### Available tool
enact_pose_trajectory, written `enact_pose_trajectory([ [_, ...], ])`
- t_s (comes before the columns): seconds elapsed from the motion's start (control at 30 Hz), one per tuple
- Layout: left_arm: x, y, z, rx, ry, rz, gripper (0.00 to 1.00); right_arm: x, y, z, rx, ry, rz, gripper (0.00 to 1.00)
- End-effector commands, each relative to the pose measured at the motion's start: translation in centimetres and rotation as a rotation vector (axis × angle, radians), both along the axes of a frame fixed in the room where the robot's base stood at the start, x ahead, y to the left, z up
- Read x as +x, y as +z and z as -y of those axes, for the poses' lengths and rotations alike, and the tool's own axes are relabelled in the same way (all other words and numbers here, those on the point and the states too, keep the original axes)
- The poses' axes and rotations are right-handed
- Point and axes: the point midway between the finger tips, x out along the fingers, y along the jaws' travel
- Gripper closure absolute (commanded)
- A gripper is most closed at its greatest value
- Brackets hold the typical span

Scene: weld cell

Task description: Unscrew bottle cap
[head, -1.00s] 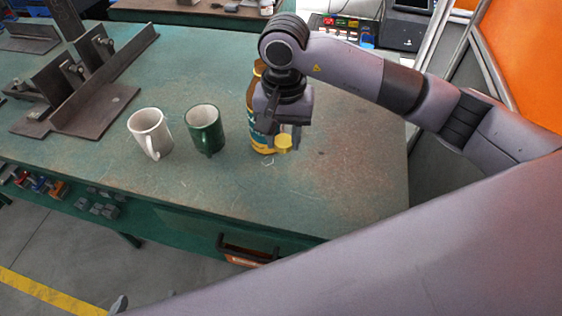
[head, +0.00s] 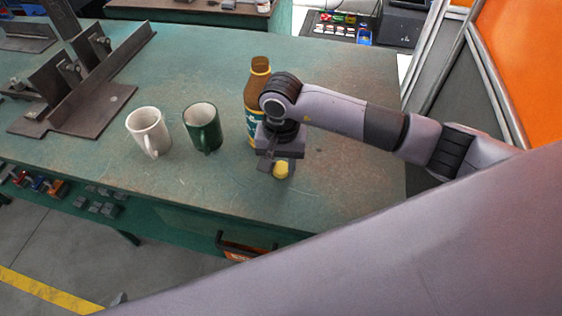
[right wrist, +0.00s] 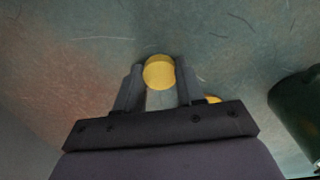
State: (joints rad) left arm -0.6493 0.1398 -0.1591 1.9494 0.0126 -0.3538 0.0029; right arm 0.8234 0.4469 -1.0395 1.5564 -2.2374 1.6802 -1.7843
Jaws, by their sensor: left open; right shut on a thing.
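A brown bottle (head: 254,95) with a teal label stands upright on the green table, its top open with no cap on it. Its lower part is partly hidden by my right gripper (head: 276,167). The right gripper is shut on a yellow cap (head: 281,171), low over the table in front of the bottle and apart from its neck. In the right wrist view the cap (right wrist: 159,72) sits between the two fingertips.
A white mug (head: 148,128) and a green mug (head: 203,124) stand left of the bottle. Steel angle fixtures (head: 85,95) are at the far left. The table (head: 350,150) is clear to the right of the right gripper.

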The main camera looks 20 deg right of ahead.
Motion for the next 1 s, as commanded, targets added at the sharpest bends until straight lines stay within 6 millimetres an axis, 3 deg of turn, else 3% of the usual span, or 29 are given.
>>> enact_pose_trajectory([
  [0.07,0.0,-0.4,0.0,0.0,0.0,0.0,0.0,0.0,-0.4,0.0,0.0,0.0,0.001,0.98],
  [0.1,0.0,-0.4,0.0,0.0,0.0,0.0,0.0,0.0,-0.4,0.0,0.0,0.0,0.001,0.59],
  [0.17,0.0,-0.3,0.0,0.0,0.0,0.0,0.0,0.0,-0.3,0.0,0.0,0.0,0.0,0.39],
  [0.2,0.0,-0.3,0.0,0.0,0.0,0.0,0.0,0.0,-0.3,0.0,0.0,0.0,0.0,0.36],
  [0.63,0.0,0.1,0.0,0.0,0.0,0.001,0.0,0.1,0.7,0.0,0.0,0.0,0.004,0.36],
  [1.0,0.0,-1.0,0.0,0.0,0.0,0.001,0.0,0.1,8.5,0.0,0.0,0.001,0.005,0.36],
])
